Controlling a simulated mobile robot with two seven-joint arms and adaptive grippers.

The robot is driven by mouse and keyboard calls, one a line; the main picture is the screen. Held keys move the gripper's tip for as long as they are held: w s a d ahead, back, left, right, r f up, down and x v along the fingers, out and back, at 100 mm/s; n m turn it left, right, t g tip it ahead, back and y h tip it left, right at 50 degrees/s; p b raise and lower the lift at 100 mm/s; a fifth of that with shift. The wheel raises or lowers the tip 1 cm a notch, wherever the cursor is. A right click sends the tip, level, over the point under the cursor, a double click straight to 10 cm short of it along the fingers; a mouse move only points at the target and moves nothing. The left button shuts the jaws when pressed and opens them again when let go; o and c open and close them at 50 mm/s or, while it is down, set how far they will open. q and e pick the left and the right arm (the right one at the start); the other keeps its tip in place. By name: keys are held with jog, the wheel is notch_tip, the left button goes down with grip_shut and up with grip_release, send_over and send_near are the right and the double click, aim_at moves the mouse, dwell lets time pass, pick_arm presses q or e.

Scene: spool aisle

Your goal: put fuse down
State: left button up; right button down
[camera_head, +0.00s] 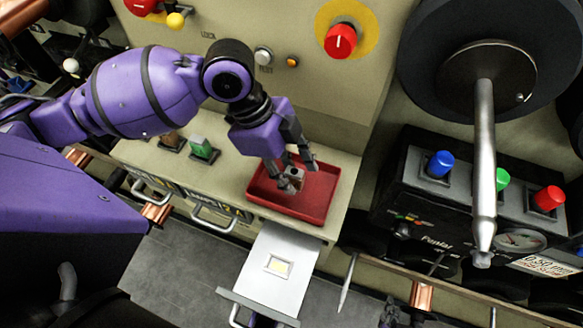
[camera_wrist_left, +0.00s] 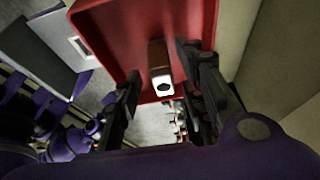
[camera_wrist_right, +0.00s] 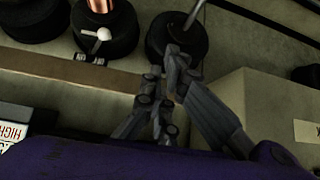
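The fuse (camera_wrist_left: 160,66), a brown body with a pale end cap and a dark hole, is at the red tray (camera_head: 325,207). In the head view the fuse (camera_head: 297,173) shows as a small block between my left fingertips. My left gripper (camera_head: 299,174) reaches down over the tray. In the left wrist view its fingers (camera_wrist_left: 160,75) stand apart, with gaps visible on both sides of the fuse. The fuse's far end and its contact with the tray floor are hard to make out. My right gripper (camera_wrist_right: 166,90) is empty, its fingers close together, away from the tray.
The tray sits on a beige machine ledge below a red knob (camera_head: 341,40). A green switch (camera_head: 203,149) is left of it. A grey plate (camera_head: 280,268) juts out in front. A black box with blue, green and red buttons (camera_head: 440,163) and a large spool stand right.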

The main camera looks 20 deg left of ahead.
pick_arm(q)
jog(key=shift+w+a+r, duration=0.1)
jog(key=shift+a+r, duration=0.05)
jog(key=shift+r, duration=0.25)
jog(key=p+v, duration=0.1)
jog(key=v, duration=1)
jog(key=shift+r, duration=0.2)
jog(key=shift+a, duration=0.1)
